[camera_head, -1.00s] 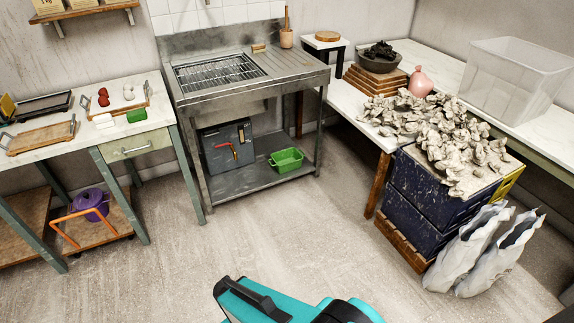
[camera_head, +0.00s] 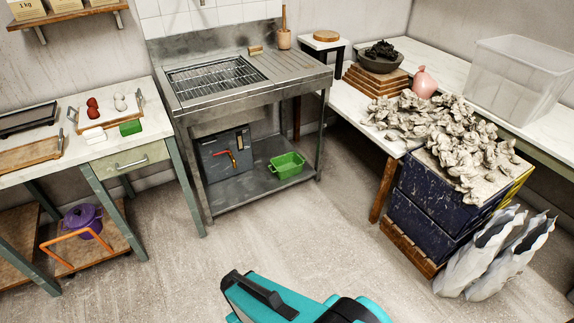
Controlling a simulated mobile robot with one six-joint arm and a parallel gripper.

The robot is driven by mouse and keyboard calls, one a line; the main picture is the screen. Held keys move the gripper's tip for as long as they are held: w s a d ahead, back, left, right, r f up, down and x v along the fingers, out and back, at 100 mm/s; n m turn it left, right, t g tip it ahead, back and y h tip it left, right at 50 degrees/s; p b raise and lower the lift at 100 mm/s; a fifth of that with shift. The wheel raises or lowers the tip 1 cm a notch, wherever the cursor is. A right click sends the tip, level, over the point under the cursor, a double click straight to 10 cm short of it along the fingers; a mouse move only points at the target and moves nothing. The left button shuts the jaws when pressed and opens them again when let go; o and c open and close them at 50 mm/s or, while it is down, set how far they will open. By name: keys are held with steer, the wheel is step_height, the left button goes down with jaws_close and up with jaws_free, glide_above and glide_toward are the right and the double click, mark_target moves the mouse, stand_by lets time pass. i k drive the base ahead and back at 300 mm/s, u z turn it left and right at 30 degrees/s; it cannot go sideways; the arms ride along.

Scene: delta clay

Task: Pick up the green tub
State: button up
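The green tub (camera_head: 287,165) is a small open-topped green basket. It sits on the lower metal shelf (camera_head: 243,191) of the steel sink unit (camera_head: 240,75), near the shelf's right end. A dark grey box (camera_head: 224,153) with a red handle stands to its left on the same shelf. The tub looks empty and upright, with nothing in front of it. Teal and black parts of my own arm show at the bottom of the view, well apart from the tub. My gripper's fingers are not in view.
A green block (camera_head: 130,127) lies on the left table (camera_head: 120,155). A purple pot (camera_head: 84,219) stands on a low shelf at left. A dark blue crate (camera_head: 428,205) and white bags (camera_head: 492,255) stand at right. The floor (camera_head: 230,245) before the sink unit is clear.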

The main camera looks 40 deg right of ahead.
mark_target(288, 165)
steer(key=z, duration=0.2)
steer(key=i, duration=1.35)
steer(key=u, duration=0.3)
